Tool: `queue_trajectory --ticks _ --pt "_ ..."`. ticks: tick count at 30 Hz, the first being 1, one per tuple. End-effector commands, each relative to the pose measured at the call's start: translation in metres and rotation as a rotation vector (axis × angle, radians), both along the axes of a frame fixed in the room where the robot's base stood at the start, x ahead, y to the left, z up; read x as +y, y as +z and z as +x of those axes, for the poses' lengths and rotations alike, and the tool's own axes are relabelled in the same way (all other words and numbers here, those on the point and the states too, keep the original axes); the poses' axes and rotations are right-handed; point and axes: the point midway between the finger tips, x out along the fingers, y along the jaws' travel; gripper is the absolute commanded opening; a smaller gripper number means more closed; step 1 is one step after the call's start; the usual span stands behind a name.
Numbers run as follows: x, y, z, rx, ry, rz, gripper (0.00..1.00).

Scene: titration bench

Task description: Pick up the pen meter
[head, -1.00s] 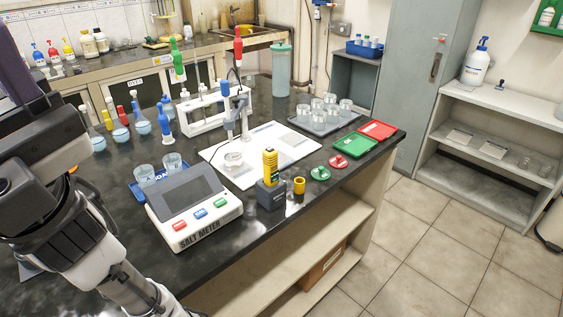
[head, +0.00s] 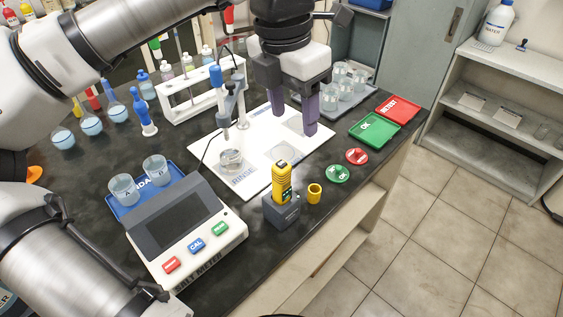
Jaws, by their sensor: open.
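The yellow pen meter (head: 282,182) stands upright in a dark grey holder (head: 281,211) near the front edge of the black bench. A small yellow cap (head: 315,193) stands just right of the holder. My gripper (head: 295,126) hangs above the white mat, behind and a little above the pen meter. Its two purple fingers point down and are apart, with nothing between them. It does not touch the pen meter. The pen meter's lower end is hidden inside the holder.
The salt meter (head: 187,222) is left of the holder. A probe stand (head: 233,105) and a beaker (head: 231,161) are on the mat (head: 255,180). Green (head: 337,174) and red (head: 357,156) knobbed discs, then green (head: 374,131) and red (head: 398,109) trays, lie to the right.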

Motion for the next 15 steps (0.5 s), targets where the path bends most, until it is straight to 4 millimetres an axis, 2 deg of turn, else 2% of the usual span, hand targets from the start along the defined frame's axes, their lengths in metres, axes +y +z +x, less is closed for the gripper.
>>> queue_trajectory --ticks 3,5,15 --pt "0.020 -0.005 0.004 0.022 0.055 0.096 0.54" --pt "0.025 -0.010 0.005 0.028 0.066 0.114 0.54" --pt "0.024 -0.071 0.005 0.031 0.064 0.115 0.54"
